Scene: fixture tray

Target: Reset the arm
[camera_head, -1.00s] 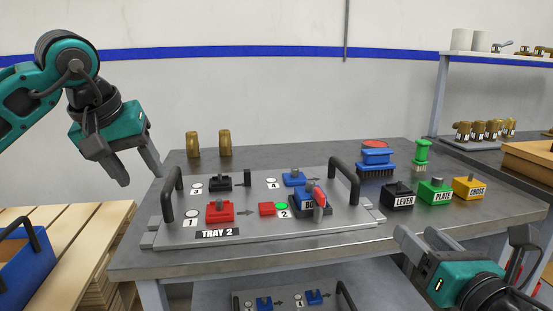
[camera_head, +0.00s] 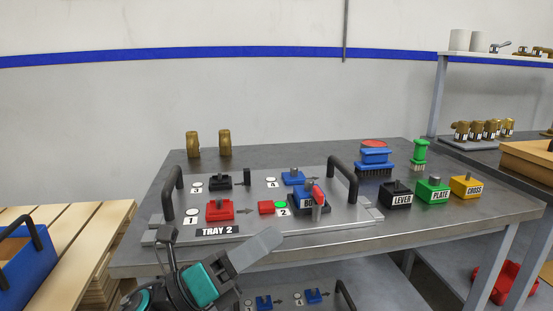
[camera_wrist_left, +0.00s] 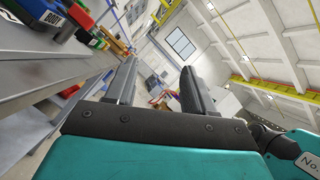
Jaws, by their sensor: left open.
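My left gripper (camera_head: 220,248) is at the bottom of the head view, low in front of the table's front edge and the tray's left half. Its fingers are apart and nothing is between them. In the left wrist view the two fingers (camera_wrist_left: 158,85) also stand apart and empty, with the table side to their left. My right gripper is not in the head view.
The grey tray (camera_head: 341,232) marked TRAY 2 lies on the metal table (camera_head: 440,224) with red, black and blue fixtures. Black, green and yellow blocks stand to its right. A lower shelf (camera_head: 360,279) holds another tray. A blue crate (camera_head: 22,262) is at left.

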